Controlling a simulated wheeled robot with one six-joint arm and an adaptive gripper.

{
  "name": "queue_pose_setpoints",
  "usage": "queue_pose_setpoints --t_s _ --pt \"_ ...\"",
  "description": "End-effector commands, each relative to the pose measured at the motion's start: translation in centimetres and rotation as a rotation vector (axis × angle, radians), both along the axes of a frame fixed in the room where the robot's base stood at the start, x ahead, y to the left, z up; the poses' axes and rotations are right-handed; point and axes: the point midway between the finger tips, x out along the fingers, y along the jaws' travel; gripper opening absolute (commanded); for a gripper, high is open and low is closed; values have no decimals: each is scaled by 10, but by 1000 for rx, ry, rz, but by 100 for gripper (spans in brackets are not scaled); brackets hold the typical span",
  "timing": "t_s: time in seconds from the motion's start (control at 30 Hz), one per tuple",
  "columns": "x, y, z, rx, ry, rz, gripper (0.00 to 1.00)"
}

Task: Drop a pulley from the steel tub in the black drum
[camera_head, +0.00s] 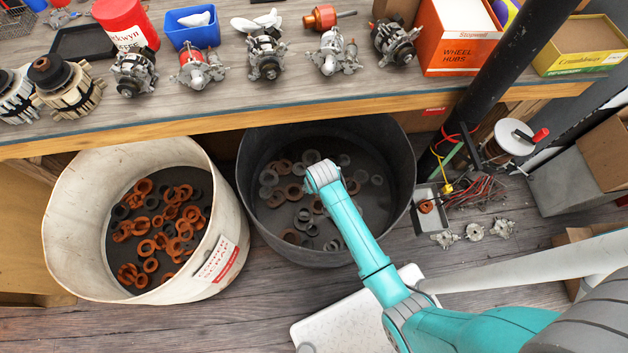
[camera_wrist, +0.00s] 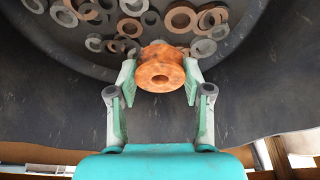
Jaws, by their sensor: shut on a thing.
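The black drum (camera_head: 398,150) stands on the floor below the bench, open at the top, with several grey and copper rings on its floor. In the wrist view my gripper (camera_wrist: 160,80) is shut on a copper-orange pulley (camera_wrist: 158,74), gripped between its two fingers. The pulley is over the drum's inside, with the rings beyond it; its height above them is hard to judge. In the head view my arm's wrist hides the gripper and pulley. A small grey tub (camera_head: 444,225), likely the steel tub, sits right of the drum with a copper-coloured piece in it.
A white drum (camera_head: 75,205) of copper rings stands left of the black drum. The bench (camera_head: 215,115) with several alternators overhangs both drums at the back.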

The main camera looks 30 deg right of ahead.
Motion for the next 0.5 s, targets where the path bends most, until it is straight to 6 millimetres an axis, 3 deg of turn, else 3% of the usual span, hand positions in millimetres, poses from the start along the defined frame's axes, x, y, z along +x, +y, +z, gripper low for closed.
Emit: queue_pose_setpoints --t_s 0.5 --pt "0 0 -61 0 0 0 7"
